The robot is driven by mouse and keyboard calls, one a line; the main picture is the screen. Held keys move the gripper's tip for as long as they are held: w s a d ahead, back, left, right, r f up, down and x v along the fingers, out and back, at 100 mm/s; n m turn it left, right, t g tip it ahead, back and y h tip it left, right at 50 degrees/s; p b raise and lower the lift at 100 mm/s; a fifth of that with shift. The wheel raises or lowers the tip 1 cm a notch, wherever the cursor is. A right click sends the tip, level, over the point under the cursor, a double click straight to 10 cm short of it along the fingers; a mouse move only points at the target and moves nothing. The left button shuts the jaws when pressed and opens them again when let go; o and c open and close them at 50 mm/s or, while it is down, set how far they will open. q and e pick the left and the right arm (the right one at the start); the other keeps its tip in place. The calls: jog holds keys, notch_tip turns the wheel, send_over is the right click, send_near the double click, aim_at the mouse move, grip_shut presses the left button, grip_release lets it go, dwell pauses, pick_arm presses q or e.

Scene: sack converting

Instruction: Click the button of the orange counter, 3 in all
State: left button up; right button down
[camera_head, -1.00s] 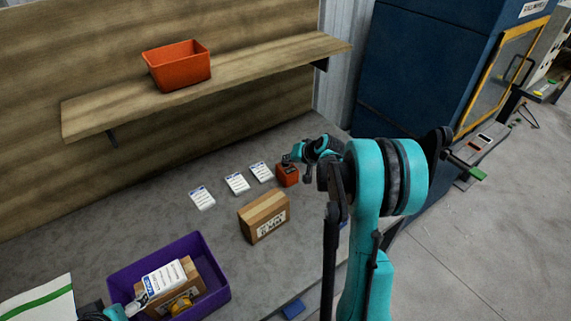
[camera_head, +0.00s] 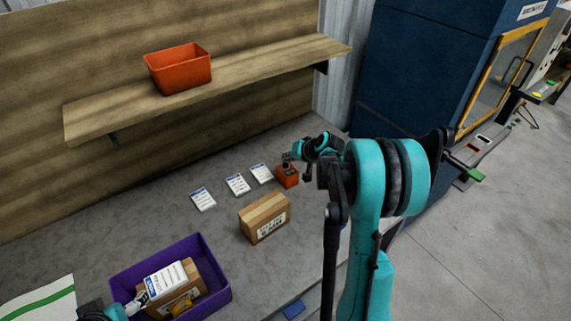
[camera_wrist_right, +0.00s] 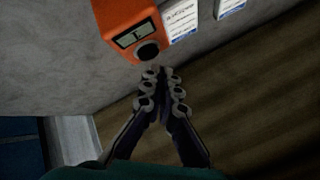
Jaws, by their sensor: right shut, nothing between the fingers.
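The orange counter (camera_head: 288,179) stands on the grey bench, right of a row of white cards. In the right wrist view the counter (camera_wrist_right: 117,18) shows a small display (camera_wrist_right: 135,33) and a round black button (camera_wrist_right: 148,52); I cannot read the digits surely. My right gripper (camera_head: 287,157) is shut and empty, just above the counter. In the wrist view its fingertips (camera_wrist_right: 161,74) are beside the button, seemingly apart from it. My left gripper (camera_head: 141,300) is at the purple bin's left side by a white-labelled pack; its jaws are too small to judge.
The purple bin (camera_head: 217,299) holds a carton, a white pack and a yellow item. A cardboard box (camera_head: 262,219) stands in front of the counter. White cards (camera_head: 237,185) lie left of it. An orange bin (camera_head: 180,68) sits on the wooden shelf (camera_head: 255,72) above.

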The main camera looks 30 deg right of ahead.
aim_at(287, 166)
notch_tip(287, 166, up, 5)
jog(key=p, duration=0.3)
jog(key=shift+p, duration=0.3)
dwell(1.8)
notch_tip(287, 166, up, 4)
jog(key=shift+f+p, duration=0.1)
jog(key=shift+p, duration=0.5)
jog(key=shift+f, duration=0.15)
notch_tip(287, 166, down, 9)
jog(key=b, duration=0.6)
jog(key=shift+r+b, duration=0.2)
jog(key=shift+b, duration=0.1)
dwell(0.7)
